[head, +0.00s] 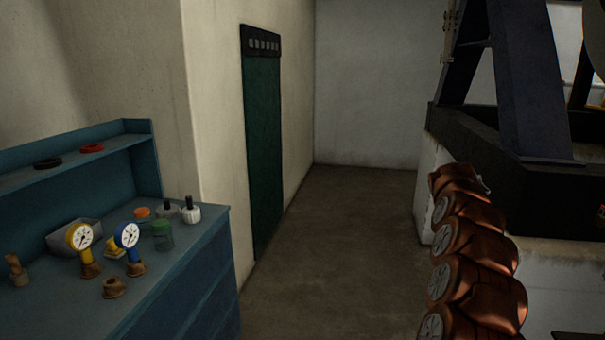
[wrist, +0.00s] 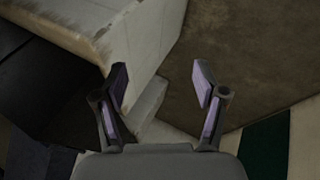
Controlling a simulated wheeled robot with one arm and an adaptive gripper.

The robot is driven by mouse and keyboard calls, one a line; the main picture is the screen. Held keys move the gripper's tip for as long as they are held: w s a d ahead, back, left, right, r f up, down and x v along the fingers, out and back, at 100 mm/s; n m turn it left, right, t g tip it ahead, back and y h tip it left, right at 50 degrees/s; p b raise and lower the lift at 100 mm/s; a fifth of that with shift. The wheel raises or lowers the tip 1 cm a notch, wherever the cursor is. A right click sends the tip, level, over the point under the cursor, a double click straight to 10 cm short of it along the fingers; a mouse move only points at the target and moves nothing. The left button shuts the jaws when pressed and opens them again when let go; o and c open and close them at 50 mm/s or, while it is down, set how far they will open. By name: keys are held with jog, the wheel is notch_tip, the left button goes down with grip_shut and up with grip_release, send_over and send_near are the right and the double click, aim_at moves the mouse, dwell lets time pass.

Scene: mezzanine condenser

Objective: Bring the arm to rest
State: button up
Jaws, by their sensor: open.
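My gripper (wrist: 161,82) shows in the wrist view. Its two fingers with purple pads are spread wide apart, and nothing is between them. Behind the fingers are a pale concrete block and the brown floor, with no contact visible. My gripper is not in the head view, so its place relative to the workbench cannot be told from there.
A blue workbench (head: 185,275) at left holds a yellow gauge (head: 80,237), a blue gauge (head: 127,235) and a green jar (head: 163,236). A dark frame (head: 530,90) is behind. The floor (head: 335,235) between is clear.

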jog(key=s+a+r+n+y, duration=0.1)
jog(key=s+a+r+y, duration=0.1)
jog(key=s+a, duration=0.8)
jog(key=s+a+r+n+y, duration=0.25)
jog(key=s+a, duration=0.25)
jog(key=a, duration=0.9)
jog(key=s+a+f+m+g, duration=0.1)
jog(key=s+a, duration=0.2)
jog(key=s, duration=0.9)
jog(key=s+a+f+g+y+p, duration=0.1)
jog(key=s+a+f, duration=0.1)
jog(key=s, duration=1)
jog(key=s+a+f+m+g, duration=0.1)
jog(key=s+a, duration=0.3)
jog(key=s, duration=0.8)
jog(key=shift+f+m+g+p, duration=0.35)
jog(key=shift+f+g+p, duration=0.05)
jog(key=shift+f+g, duration=0.2)
jog(key=shift+y, duration=0.25)
